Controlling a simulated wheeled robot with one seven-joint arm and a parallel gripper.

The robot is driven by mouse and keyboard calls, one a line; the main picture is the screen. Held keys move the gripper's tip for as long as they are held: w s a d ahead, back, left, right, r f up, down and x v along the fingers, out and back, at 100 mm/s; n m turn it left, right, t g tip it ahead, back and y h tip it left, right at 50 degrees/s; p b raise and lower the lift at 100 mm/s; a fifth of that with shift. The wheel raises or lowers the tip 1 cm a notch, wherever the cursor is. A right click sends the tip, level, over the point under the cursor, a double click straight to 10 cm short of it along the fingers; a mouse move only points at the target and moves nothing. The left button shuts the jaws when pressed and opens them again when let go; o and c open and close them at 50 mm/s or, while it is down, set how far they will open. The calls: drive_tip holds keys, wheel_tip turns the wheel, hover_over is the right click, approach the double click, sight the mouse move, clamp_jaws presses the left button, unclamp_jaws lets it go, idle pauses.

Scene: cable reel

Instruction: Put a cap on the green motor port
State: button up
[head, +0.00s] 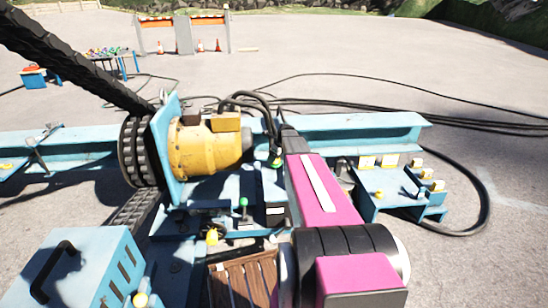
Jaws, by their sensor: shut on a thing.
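The yellow motor (197,147) lies on its side on the blue frame, with dark cables curving from its top. A small green part (276,163) shows at its right end, beside my arm; I cannot tell whether it is the green port. My gripper (282,135) is at the far end of my pink arm, close to the motor's right end and mostly hidden by the arm. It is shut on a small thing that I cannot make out. Several small yellow and white pieces, which look like caps (417,163), sit on the blue stand (385,181) at the right.
A blue beam (345,122) runs behind the motor. A chain drive (137,152) is at its left. A green-topped lever (243,202) stands in front. A blue box (85,268) and wooden slats (242,280) lie nearer. Black cables (470,232) loop over open ground at the right.

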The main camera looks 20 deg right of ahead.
drive_tip(key=shift+f, duration=0.1)
drive_tip(key=o, duration=1.1)
drive_tip(key=v, duration=1.1)
